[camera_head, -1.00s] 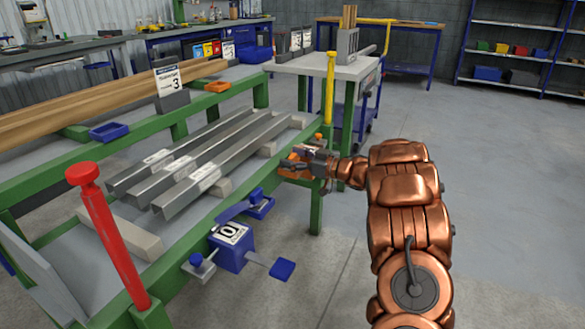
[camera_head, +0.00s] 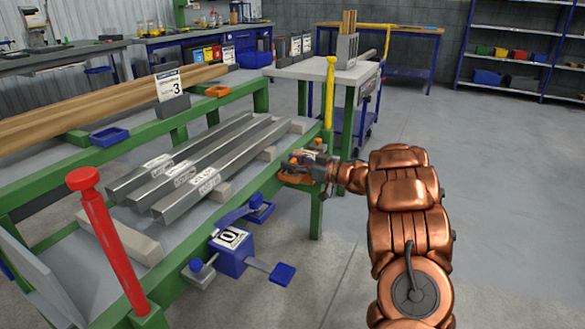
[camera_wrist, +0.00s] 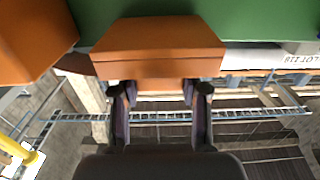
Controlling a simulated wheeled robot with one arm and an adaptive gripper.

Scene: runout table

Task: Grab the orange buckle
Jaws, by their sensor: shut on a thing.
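The orange buckle (camera_head: 297,178) is at the far end of the green-framed table's front side, just below the yellow post. My gripper (camera_head: 316,168) reaches it from the right, partly covering it. In the wrist view an orange block-shaped part of the buckle (camera_wrist: 158,40) spans the space ahead of the two dark fingers. My gripper (camera_wrist: 158,95) is shut on this part, one finger at each side. Another orange piece (camera_wrist: 30,38) fills the upper left of the wrist view; whether it belongs to the same buckle I cannot tell.
Several grey metal profiles (camera_head: 205,165) lie on the green-framed table (camera_head: 185,240). A blue buckle-like device (camera_head: 234,252) sits on its near side. A red post (camera_head: 105,235) and a yellow post (camera_head: 330,95) stand on the frame. The floor at right (camera_head: 500,200) is clear.

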